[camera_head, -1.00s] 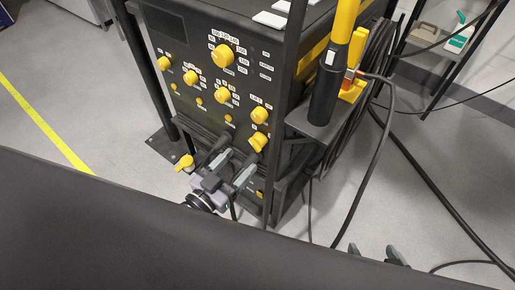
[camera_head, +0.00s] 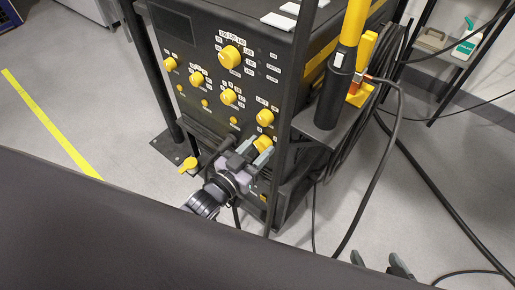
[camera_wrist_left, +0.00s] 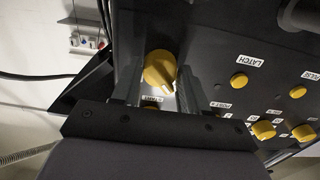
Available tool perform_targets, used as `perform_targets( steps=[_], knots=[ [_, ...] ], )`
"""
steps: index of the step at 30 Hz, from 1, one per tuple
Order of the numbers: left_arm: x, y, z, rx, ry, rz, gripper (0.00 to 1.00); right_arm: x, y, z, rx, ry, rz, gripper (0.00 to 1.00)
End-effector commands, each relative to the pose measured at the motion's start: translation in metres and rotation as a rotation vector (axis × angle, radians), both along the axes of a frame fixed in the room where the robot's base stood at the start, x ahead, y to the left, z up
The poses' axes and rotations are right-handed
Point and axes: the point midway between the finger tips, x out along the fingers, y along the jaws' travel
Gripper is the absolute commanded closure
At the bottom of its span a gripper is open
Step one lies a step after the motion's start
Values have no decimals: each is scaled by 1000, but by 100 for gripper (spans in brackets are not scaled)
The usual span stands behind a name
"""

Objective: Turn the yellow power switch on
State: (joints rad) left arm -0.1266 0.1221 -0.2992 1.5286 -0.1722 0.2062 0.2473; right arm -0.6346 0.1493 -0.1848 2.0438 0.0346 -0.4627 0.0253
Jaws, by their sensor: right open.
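The yellow rotary switch (camera_head: 263,142) sits low at the right of the black machine's front panel. In the left wrist view the yellow switch (camera_wrist_left: 160,68) has a pale pointer mark slanting to the lower right; a small label below it is hard to read. My left gripper (camera_head: 252,156) is at this switch. In the wrist view the left gripper's fingers (camera_wrist_left: 158,82) stand apart on either side of it, open, close to its sides; contact is unclear. My right gripper (camera_head: 378,262) is open and empty at the bottom, away from the panel.
Other yellow knobs, such as the large one (camera_head: 231,56), cover the black panel (camera_head: 205,60). A dark post (camera_head: 290,90) stands close right of the switch. A yellow-handled torch (camera_head: 345,60) and black cables (camera_head: 385,140) hang at the machine's right side.

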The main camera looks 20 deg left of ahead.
Motion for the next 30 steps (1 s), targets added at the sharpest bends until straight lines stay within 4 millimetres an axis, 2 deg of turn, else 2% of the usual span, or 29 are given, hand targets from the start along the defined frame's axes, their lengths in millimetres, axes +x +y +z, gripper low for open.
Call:
perform_targets(
  steps=[1, 2, 3, 17, 30],
  knots=[
    [0, 0, 0, 0, 1, -1, 80, 0, 0, 0, 0, 0, 0, 15],
    [0, 0, 0, 0, 1, -1, 89, 0, 0, 0, 0, 0, 0, 15],
    [0, 0, 0, 0, 1, -1, 90, 0, 0, 0, 0, 0, 0, 15],
    [-1, 0, 0, 69, -22, 0, 90, 0, -1, 3, -1, 1, -1, 15],
    [-1, 0, -1, 407, -145, 0, 90, -1, -1, 11, -2, 2, 0, 15]
  ],
)
